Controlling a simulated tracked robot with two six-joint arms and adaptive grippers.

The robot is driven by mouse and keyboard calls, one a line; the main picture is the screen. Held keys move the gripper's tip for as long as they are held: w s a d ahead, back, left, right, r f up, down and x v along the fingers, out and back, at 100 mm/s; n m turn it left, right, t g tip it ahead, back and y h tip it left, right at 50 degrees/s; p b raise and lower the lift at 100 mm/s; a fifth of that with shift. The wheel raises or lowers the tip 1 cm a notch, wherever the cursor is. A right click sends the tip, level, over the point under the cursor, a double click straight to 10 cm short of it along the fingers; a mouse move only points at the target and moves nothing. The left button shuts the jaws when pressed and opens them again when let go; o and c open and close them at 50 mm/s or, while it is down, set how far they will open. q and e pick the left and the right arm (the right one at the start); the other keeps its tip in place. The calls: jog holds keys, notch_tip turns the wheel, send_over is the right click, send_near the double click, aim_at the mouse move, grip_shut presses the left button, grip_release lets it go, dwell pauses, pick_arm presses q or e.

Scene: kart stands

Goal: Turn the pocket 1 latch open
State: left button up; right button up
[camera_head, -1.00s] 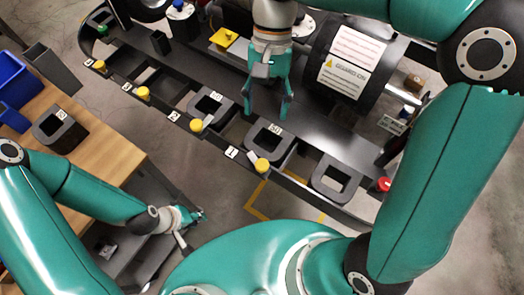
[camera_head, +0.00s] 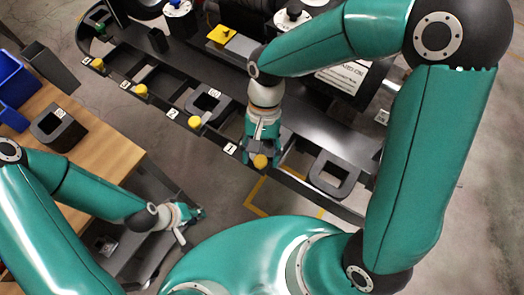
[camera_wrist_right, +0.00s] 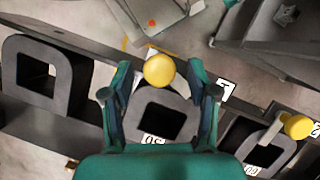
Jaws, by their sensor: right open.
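The pocket 1 latch has a yellow round knob (camera_head: 261,161) at the kart's near rail, just right of the label 1 (camera_head: 230,148). In the right wrist view the knob (camera_wrist_right: 158,70) lies between my open fingers, with a gap on each side. A short grey arm joins the knob at its left. My right gripper (camera_wrist_right: 160,92) is open above pocket 1, where a dark block marked 50 (camera_wrist_right: 160,122) sits. In the head view my right gripper (camera_head: 262,147) hides most of that block. My left gripper (camera_head: 187,218) is away at the lower left, too small to read.
More yellow latch knobs line the rail, the nearest at pocket 2 (camera_head: 194,122). A hollow dark block (camera_head: 334,174) is to the right of pocket 1. A wooden table (camera_head: 105,140) with blue bins (camera_head: 18,85) stands left.

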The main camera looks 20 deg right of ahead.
grip_shut()
jog(key=n+h, duration=0.1)
jog(key=n, duration=0.3)
jog(key=shift+w+a+h, duration=0.1)
jog(key=shift+a+h, duration=0.05)
jog(key=shift+h, duration=0.25)
grip_release()
jog(key=v, duration=1.2)
jog(key=shift+w, duration=0.25)
jog(key=shift+f+g, duration=0.15)
jog(key=shift+g, duration=0.15)
